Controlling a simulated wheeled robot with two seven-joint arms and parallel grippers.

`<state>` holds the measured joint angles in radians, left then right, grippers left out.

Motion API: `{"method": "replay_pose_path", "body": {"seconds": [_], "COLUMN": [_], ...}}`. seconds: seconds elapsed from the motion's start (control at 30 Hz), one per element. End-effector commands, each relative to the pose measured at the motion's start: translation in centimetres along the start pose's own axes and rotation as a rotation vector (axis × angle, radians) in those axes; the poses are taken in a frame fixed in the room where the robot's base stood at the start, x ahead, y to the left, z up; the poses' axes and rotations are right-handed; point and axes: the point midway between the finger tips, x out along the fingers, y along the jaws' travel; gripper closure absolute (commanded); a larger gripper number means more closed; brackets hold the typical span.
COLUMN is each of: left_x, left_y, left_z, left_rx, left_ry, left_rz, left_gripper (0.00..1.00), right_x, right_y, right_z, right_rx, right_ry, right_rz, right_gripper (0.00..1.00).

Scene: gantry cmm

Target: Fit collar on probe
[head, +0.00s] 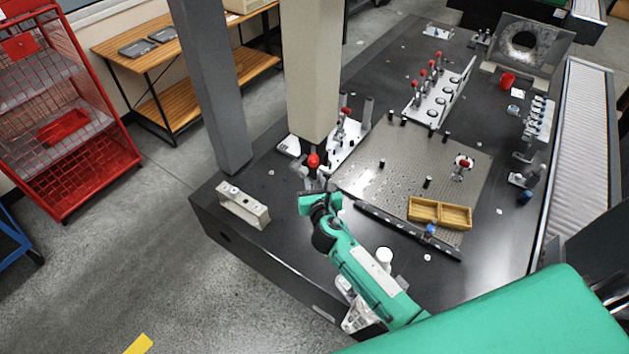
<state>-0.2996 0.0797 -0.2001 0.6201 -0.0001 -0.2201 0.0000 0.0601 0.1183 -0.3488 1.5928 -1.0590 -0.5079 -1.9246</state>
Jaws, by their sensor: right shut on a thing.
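My right gripper (316,184) is at the near left part of the black table, just below the foot of the beige column. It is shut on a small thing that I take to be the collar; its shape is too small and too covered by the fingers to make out. A red ball (314,160), seemingly the tip of the probe, shows right above the fingers under the column. I cannot tell whether the collar touches the probe. My left gripper is out of view.
The beige column (312,70) and a grey post (207,80) stand close to my right gripper. A pale metal block (243,206) lies to the left. A perforated plate (400,165) with a wooden tray (425,211) is to the right. A rack with red-topped parts (440,95) stands farther back.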

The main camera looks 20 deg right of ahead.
Motion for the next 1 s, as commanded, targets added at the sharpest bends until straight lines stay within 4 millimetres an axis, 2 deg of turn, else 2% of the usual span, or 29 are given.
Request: {"method": "replay_pose_path", "body": {"seconds": [0.2,0.23,0.33,0.37,0.63,0.77,0.87,1.0], "left_x": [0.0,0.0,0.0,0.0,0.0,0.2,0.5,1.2], "left_y": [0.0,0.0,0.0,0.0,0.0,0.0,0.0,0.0], "left_z": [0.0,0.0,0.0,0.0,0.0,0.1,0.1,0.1], "left_rx": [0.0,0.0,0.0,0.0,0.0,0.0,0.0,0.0], "left_ry": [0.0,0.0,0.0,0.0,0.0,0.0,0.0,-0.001], "left_rz": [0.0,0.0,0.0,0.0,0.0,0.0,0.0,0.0], "left_gripper": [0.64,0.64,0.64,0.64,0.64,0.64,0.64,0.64], "right_x": [0.0,0.0,0.0,0.0,-0.1,-0.7,-1.9,-4.5], "right_y": [0.0,0.0,0.0,0.0,0.0,0.0,0.0,0.0], "right_z": [-0.1,-0.1,-0.1,-0.1,-0.1,-0.3,-0.3,-0.5], "right_rx": [0.0,0.0,0.0,0.0,0.0,0.0,0.0,-0.001], "right_ry": [0.002,0.002,0.002,0.002,0.002,0.002,0.002,0.002], "right_rz": [0.0,0.0,0.0,0.0,0.0,0.0,0.001,0.001], "right_gripper": [0.97,0.72,0.52,0.49,0.49,0.49,0.49,0.49]}}
